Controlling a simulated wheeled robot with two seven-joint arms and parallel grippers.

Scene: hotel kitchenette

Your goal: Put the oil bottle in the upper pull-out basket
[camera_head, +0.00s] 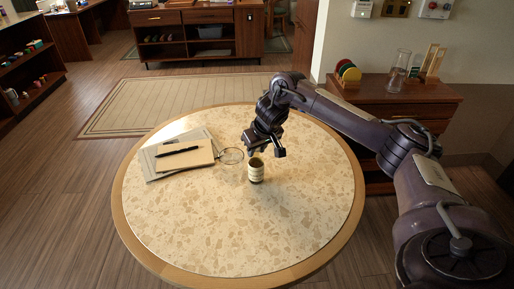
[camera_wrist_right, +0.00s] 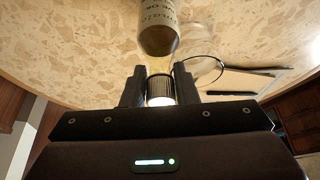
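The oil bottle (camera_head: 256,172) stands upright on the round table (camera_head: 200,235), right of the papers. It has a dark body with a pale label. In the right wrist view the bottle (camera_wrist_right: 158,25) shows its lettered label, a yellowish neck and a dark ribbed cap. My right gripper (camera_head: 266,153) is over the bottle's top. In the right wrist view the fingers of the right gripper (camera_wrist_right: 160,88) lie close on both sides of the cap and look shut on it. My left gripper is not in view. No pull-out basket can be made out.
A glass dish or lens (camera_head: 231,156) lies just left of the bottle, beside a notebook (camera_head: 185,155) with a black pen. A side cabinet (camera_head: 425,98) at the right holds a glass carafe (camera_head: 398,72), colored discs and a wooden rack. The table's front is clear.

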